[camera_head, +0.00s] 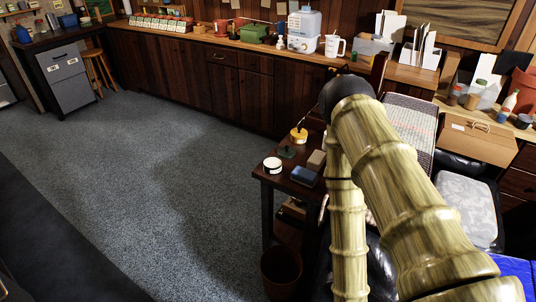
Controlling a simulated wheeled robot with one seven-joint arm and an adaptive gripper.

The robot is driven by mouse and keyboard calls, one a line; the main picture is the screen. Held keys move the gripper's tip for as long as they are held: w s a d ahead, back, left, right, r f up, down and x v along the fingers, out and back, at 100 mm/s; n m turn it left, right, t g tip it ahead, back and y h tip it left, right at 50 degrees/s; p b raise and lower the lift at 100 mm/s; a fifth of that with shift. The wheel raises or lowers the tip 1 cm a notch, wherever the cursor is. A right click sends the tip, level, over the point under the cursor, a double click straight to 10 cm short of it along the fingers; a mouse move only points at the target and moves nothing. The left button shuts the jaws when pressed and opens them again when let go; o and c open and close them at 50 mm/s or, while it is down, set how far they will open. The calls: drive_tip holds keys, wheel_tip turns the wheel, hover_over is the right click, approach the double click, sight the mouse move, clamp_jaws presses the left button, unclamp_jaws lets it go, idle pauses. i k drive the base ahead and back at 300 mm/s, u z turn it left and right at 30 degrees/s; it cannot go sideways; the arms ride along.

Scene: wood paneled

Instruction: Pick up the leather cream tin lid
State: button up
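A small dark wooden side table (270,182) stands in the middle of the head view. At its front left corner is a short, round white tin (273,166) with a darker marking around its side. Just behind it lies a low, dark green piece (286,152), apart from the tin. Either could include the leather cream tin lid; they are too small to tell. My bamboo-patterned arm fills the right of the view and hides part of the table's right side. I cannot see my gripper.
Also on the table are a yellow pot (298,136) with a thin handle sticking out, a blue block (304,177) and a brown block (317,160). A brown bin (281,267) stands below. The carpet (170,190) to the left is clear.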

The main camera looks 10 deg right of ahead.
sight(284, 152)
drive_tip(key=u, duration=0.9)
drive_tip(key=i, duration=1.95)
drive_tip(key=z, duration=2.2)
